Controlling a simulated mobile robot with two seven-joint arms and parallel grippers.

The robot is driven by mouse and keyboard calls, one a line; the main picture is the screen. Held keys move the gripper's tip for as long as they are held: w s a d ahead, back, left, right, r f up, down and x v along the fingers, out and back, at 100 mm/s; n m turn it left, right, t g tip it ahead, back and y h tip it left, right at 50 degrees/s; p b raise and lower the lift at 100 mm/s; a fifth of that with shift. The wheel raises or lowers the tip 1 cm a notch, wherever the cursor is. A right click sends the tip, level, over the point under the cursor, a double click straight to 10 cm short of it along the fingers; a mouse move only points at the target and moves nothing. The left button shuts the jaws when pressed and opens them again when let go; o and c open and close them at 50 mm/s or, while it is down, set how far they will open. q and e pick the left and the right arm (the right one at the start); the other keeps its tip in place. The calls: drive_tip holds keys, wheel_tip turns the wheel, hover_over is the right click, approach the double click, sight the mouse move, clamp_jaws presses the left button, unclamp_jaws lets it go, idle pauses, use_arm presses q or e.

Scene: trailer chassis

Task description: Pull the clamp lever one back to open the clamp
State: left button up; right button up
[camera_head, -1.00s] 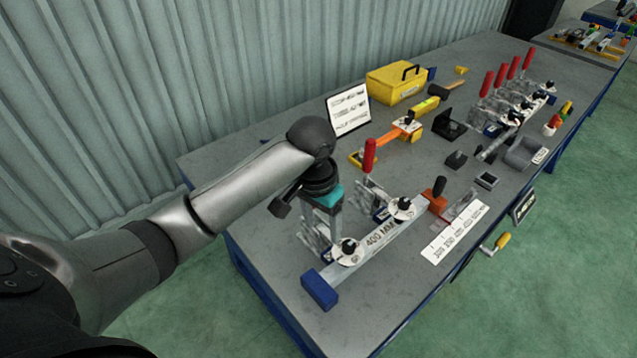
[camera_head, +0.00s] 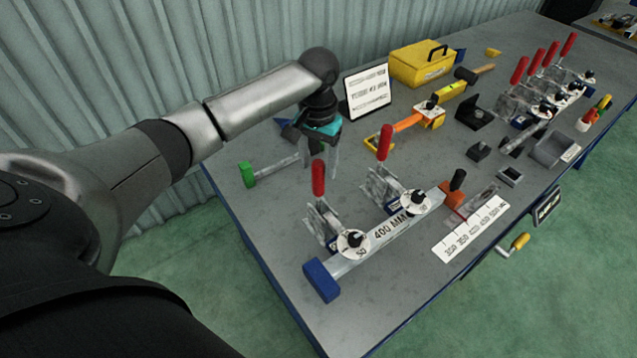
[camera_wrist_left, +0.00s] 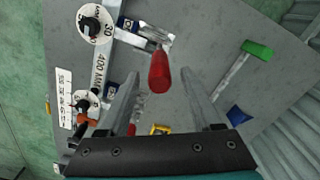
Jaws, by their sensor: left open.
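A grey bar (camera_head: 377,241) marked "400 MM" with a blue end block (camera_head: 321,280) carries two metal toggle clamps with upright red levers. The near clamp (camera_head: 323,222) has its red lever (camera_head: 318,178) standing up. The second clamp's red lever (camera_head: 385,143) also stands up. My left gripper (camera_head: 321,170) points down just behind the near lever, its jaws open. In the left wrist view, a red lever (camera_wrist_left: 160,72) appears between the spread fingers, neither finger visibly touching it. Part of another red lever (camera_wrist_left: 132,129) shows lower down. My right gripper is not in view.
A green-ended hammer-like tool (camera_head: 248,174) lies left of my gripper. A white sign (camera_head: 367,92) and yellow toolbox (camera_head: 422,64) stand behind. Several more red-levered clamps (camera_head: 545,90) are at the back right. The bench's front left corner is clear.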

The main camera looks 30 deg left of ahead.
sight(318, 183)
use_arm(q)
wheel_tip(318, 183, down, 7)
drive_tip(key=shift+r+b, duration=0.15)
drive_tip(key=shift+b, duration=0.2)
clamp_jaws()
idle(0.4)
idle(0.9)
